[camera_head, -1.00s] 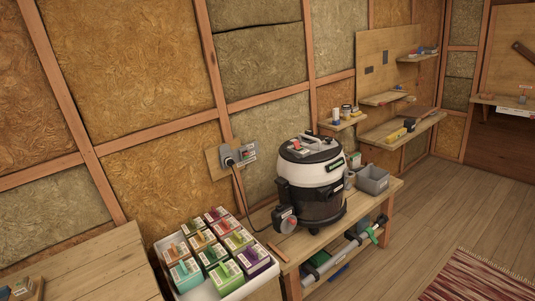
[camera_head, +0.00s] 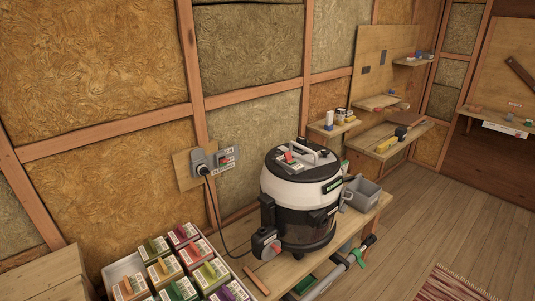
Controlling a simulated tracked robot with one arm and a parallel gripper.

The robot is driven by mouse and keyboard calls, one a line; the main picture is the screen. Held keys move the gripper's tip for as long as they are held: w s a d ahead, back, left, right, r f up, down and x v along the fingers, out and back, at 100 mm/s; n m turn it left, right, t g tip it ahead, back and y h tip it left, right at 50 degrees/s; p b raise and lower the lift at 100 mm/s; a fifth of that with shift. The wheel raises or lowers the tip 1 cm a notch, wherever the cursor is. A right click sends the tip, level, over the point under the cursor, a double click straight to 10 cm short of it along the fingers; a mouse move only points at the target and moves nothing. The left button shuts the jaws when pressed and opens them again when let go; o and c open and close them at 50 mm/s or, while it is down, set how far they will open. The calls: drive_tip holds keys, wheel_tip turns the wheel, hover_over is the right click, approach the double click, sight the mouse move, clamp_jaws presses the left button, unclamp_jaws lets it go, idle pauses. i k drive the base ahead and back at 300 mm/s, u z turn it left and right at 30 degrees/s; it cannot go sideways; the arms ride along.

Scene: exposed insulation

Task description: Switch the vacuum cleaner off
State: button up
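The vacuum cleaner (camera_head: 297,200) is a black and white canister standing upright on a low wooden bench. On its top are a light handle and a small red switch (camera_head: 289,157). I cannot tell which position this switch is in. A dark cable runs from the low front of the cleaner to a grey wall socket (camera_head: 202,161) on a wooden plate, where a plug sits in it. Beside the socket is a panel with a small red part (camera_head: 226,160) and labels too small to read. My gripper is not in view.
A white tray (camera_head: 122,267) of several colourful boxes stands left of the bench (camera_head: 271,276). A grey bin (camera_head: 361,193) is right of the cleaner. Wall shelves (camera_head: 388,140) hold small items. The wooden floor (camera_head: 416,220) at right is clear, with a red rug (camera_head: 450,286) at the front.

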sight(289, 156)
drive_tip(key=z, duration=0.15)
drive_tip(key=k, duration=0.9)
drive_tip(key=u, duration=0.1)
drive_tip(key=i, duration=1.25)
drive_tip(key=z, duration=0.55)
drive_tip(key=i, duration=1.2)
drive_tip(key=u, duration=0.3)
